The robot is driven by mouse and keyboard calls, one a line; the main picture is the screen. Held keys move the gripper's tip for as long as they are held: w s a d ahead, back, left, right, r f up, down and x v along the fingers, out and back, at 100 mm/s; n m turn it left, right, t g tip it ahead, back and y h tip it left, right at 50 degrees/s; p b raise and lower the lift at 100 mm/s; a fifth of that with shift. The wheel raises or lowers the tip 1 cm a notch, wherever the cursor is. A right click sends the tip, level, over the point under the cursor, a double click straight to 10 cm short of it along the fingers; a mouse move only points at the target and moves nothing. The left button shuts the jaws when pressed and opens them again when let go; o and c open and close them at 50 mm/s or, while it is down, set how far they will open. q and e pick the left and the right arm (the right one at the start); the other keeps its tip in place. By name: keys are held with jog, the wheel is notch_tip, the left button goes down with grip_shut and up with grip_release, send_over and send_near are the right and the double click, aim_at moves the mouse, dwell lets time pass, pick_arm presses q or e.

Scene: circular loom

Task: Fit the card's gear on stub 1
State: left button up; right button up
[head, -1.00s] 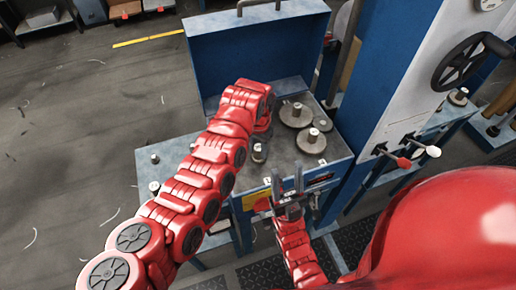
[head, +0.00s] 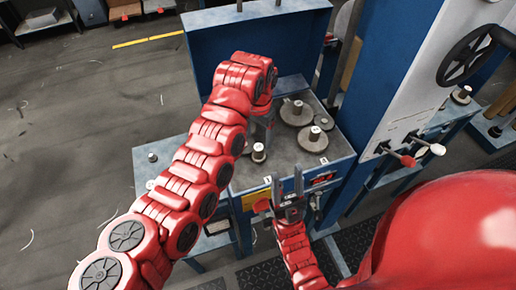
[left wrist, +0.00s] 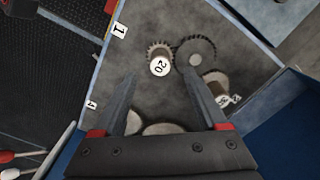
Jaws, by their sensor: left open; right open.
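My left gripper (head: 262,138) is open and empty, pointing down over the grey top of the blue loom box. In the left wrist view its fingers (left wrist: 160,80) are spread just below a small toothed gear (left wrist: 159,62) whose white hub top reads 20. A larger dark gear (left wrist: 196,60) lies beside that gear. Another gear (left wrist: 217,83) with a partly readable label lies to the right. A white label 1 (left wrist: 119,30) lies near the plate's edge; a stub there cannot be made out. My right gripper (head: 288,188) is open and empty in front of the box. I cannot make out a card.
Two larger gears (head: 313,139) and (head: 296,112) with upright hubs stand on the box's right half. The raised blue lid (head: 230,50) stands behind. A blue column (head: 385,80) rises on the right. A side table (head: 165,155) is at left.

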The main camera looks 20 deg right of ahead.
aim_at(258, 147)
pick_arm(q)
notch_tip(258, 147, up, 11)
jog(key=b, duration=0.1)
dwell(0.3)
jog(key=shift+r, duration=0.1)
dwell(0.5)
